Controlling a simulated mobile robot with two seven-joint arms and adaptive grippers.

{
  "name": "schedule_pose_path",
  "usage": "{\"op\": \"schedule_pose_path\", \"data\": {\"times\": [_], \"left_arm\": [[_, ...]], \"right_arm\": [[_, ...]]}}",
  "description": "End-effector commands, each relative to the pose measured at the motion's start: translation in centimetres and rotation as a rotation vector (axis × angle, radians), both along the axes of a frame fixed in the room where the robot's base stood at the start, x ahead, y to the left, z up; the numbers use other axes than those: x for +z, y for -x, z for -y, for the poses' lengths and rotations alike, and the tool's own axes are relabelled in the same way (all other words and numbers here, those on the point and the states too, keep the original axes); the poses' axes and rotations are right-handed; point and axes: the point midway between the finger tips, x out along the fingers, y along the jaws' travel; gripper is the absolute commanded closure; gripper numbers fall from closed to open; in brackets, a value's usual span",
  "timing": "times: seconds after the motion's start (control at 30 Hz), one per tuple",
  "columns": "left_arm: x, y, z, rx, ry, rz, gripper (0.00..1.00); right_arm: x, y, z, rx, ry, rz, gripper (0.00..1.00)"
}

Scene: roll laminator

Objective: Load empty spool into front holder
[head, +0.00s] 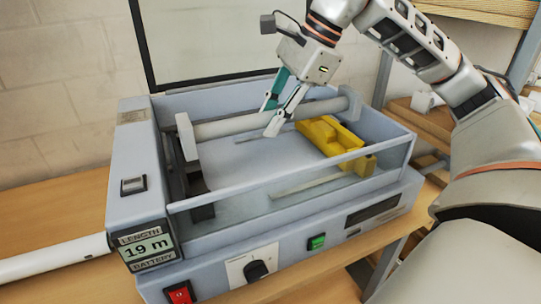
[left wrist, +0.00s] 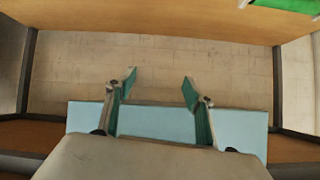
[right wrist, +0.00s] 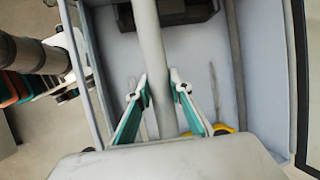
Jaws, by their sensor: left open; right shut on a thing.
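The white spool (head: 240,123) lies across the rear of the laminator's open bay, between a pale left end bracket (head: 187,137) and a grey right end piece (head: 352,103). My right gripper (head: 270,118) reaches down from above and is shut on the spool right of its middle. In the right wrist view, the spool (right wrist: 150,60) runs between the two fingers. At the bay's front, a dark bracket (head: 202,207) stands left and a yellow block (head: 360,165) right. My left gripper (left wrist: 158,85) is open and empty; the head view does not show it.
The laminator (head: 220,245) has raised walls and a front rail around the bay. A yellow part (head: 328,137) sits inside at right. Another white tube (head: 50,263) lies left on the wooden table (head: 60,215). Shelves (head: 430,120) stand at right.

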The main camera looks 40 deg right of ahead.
Motion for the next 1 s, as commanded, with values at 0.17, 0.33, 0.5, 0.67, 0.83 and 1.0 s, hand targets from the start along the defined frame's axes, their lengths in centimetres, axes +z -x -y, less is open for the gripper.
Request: {"op": "schedule_pose_path", "data": {"times": [0.17, 0.33, 0.5, 0.67, 0.83, 1.0], "left_arm": [[-0.9, 0.2, -0.1, 0.000, -0.002, -0.007, 0.47], [-1.0, 0.2, -0.1, 0.001, -0.001, -0.005, 0.47], [-1.4, 0.2, 0.0, 0.001, 0.001, -0.003, 0.47], [-1.6, 0.2, 0.0, 0.001, 0.001, -0.004, 0.47], [-1.5, 0.2, 0.0, 0.001, 0.001, -0.003, 0.47], [-1.7, 0.3, 0.0, 0.001, 0.001, -0.006, 0.47]], "right_arm": [[-2.8, 0.0, 0.0, -0.001, 0.000, -0.001, 1.00], [-3.9, 0.0, 0.0, 0.000, 0.000, -0.001, 1.00], [-6.5, 0.0, 0.0, -0.001, 0.001, -0.003, 1.00], [-7.5, 0.0, 0.0, 0.000, -0.001, 0.001, 1.00], [-7.4, 0.0, 0.0, 0.000, 0.000, 0.002, 1.00], [-7.7, 0.0, 0.0, 0.000, -0.001, 0.001, 1.00]]}}
